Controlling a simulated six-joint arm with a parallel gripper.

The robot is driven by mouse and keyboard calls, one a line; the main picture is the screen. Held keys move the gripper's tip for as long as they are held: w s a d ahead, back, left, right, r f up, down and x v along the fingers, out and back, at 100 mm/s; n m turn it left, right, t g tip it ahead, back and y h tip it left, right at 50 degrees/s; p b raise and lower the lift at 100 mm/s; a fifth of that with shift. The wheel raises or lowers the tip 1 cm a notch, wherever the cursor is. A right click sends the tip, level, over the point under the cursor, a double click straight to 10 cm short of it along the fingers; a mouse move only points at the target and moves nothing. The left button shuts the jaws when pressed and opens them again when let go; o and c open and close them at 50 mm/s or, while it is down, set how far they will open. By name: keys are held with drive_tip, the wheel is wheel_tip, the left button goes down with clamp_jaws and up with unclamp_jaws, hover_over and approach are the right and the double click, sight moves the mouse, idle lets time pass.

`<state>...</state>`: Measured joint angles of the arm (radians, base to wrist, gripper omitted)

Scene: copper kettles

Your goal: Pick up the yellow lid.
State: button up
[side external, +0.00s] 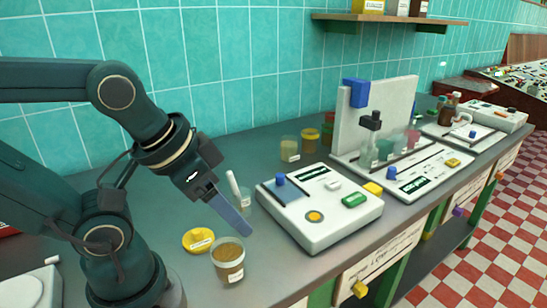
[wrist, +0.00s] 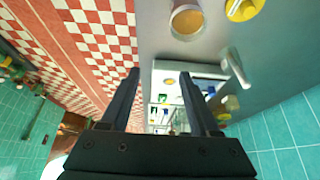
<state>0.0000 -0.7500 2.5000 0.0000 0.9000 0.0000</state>
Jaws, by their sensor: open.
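The yellow lid (side external: 198,240) lies flat on the grey counter, just left of and behind an open jar of brown contents (side external: 228,258). In the wrist view the lid (wrist: 244,8) is at the top edge, partly cut off, with a pale label on it. My gripper (side external: 246,231) is above the counter to the right of the lid, tilted downward, apart from it. In the wrist view my gripper (wrist: 160,77) has its two fingers spread with nothing between them. The jar (wrist: 186,20) lies ahead of the fingers.
A white instrument box (side external: 318,222) stands right of my gripper. More jars (side external: 290,149) and another instrument (side external: 415,172) are farther back. The counter's front edge runs close by the jar.

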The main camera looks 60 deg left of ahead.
drive_tip(key=m+g+y, duration=0.1)
drive_tip(key=m+g, duration=0.6)
drive_tip(key=m, duration=0.2)
hover_over(197, 231)
drive_tip(key=f, duration=0.9)
drive_tip(key=shift+w+d+f, duration=0.1)
drive_tip(key=shift+w+d, duration=0.3)
drive_tip(key=shift+s+a+f, duration=0.15)
drive_tip(key=shift+f, duration=0.35)
drive_tip(key=shift+s+a+f, duration=0.1)
drive_tip(key=shift+f, duration=0.95)
drive_tip(key=shift+s+a+f, duration=0.1)
drive_tip(key=shift+f, duration=0.9)
clamp_jaws()
